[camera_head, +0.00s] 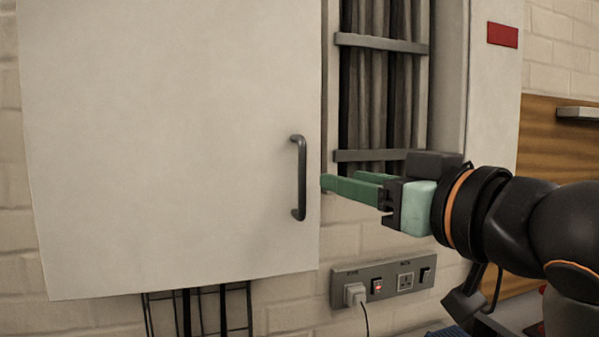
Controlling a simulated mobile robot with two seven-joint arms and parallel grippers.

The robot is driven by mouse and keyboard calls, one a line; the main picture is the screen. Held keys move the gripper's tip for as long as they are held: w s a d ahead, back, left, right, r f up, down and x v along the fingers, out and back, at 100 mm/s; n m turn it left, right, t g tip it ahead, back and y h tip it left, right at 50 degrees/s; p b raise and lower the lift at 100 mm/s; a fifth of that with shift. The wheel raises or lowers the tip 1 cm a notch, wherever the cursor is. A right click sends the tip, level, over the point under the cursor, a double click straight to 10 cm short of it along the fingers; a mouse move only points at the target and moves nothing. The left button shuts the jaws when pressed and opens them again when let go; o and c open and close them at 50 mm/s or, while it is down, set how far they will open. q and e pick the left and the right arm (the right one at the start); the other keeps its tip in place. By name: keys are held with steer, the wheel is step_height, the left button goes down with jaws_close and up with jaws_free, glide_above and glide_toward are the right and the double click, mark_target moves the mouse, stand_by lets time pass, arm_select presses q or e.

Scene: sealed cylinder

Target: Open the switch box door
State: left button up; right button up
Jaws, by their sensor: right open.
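The switch box door (170,140) is a large pale grey panel on the left of the head view. I cannot tell whether it stands slightly ajar. Its dark vertical bar handle (300,178) sits near the door's right edge. My right gripper (338,184), with green fingers, comes in from the right and points left. It is open and holds nothing. Its fingertips are at the door's right edge, just right of the handle and apart from it in the picture. The depth between them is hard to judge. My left gripper is not in view.
A cable duct (385,95) with dark cables and metal crossbars runs behind my right gripper. A wall socket strip (383,284) with a white plug is below. Cables (200,310) hang under the box. A brick wall (560,50) is behind.

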mark_target(304, 170)
steer(key=p+x, duration=0.2)
steer(key=x, duration=1)
steer(key=shift+w+a, duration=0.1)
steer(key=shift+c, duration=0.4)
jaws_close()
stand_by(0.6)
